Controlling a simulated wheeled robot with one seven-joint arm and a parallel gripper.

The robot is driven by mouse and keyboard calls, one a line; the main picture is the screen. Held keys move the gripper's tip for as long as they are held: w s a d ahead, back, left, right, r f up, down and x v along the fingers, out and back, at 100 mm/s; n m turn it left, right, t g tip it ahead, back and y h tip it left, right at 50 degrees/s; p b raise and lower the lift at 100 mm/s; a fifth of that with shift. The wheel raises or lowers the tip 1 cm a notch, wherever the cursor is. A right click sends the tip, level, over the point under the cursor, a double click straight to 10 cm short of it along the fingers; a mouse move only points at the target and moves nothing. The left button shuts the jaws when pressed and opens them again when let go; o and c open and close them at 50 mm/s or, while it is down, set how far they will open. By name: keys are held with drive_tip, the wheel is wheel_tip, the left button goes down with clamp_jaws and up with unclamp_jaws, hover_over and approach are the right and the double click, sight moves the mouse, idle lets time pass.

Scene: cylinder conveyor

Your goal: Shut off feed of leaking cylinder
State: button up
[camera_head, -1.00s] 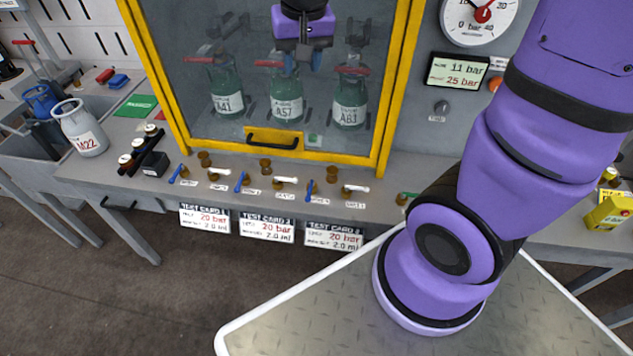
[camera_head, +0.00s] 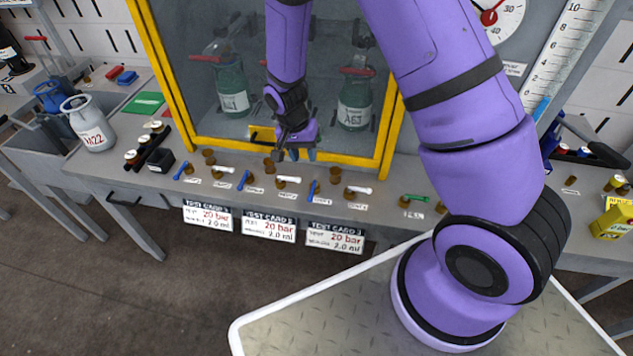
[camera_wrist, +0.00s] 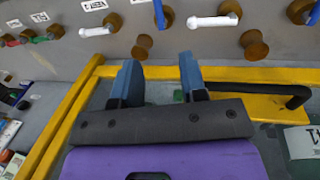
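My gripper (camera_head: 295,153) hangs in front of the cabinet's lower edge, above the valve row. It is open and empty; its two blue fingers stand apart in the wrist view (camera_wrist: 160,82). The valve row has blue handles, left (camera_head: 182,171), middle (camera_head: 243,180) and right (camera_head: 313,191), and white handles, left (camera_head: 223,168), middle (camera_head: 288,179) and right (camera_head: 358,190). A white handle (camera_wrist: 212,21) and a blue handle (camera_wrist: 158,14) lie beyond my fingers, untouched. Green cylinder A41 (camera_head: 232,100) and a right cylinder (camera_head: 355,105) stand behind glass. My arm hides the middle one.
The cabinet's yellow frame (camera_head: 388,150) and its black handle (camera_wrist: 285,95) are close to my fingers. Test cards, one (camera_head: 208,217), two (camera_head: 269,226) and three (camera_head: 334,238), hang below the bench edge. A green-handled valve (camera_head: 416,198) sits farther right. Grey cylinder (camera_head: 88,125) stands left.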

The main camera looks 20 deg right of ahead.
sight(313, 185)
drive_tip(key=f, duration=0.3)
drive_tip(key=s+d+f, duration=0.1)
drive_tip(key=f, duration=0.7)
drive_tip(key=shift+s+d, duration=0.15)
drive_tip(key=shift+d, duration=0.2)
drive_tip(key=shift+c, duration=0.2)
clamp_jaws()
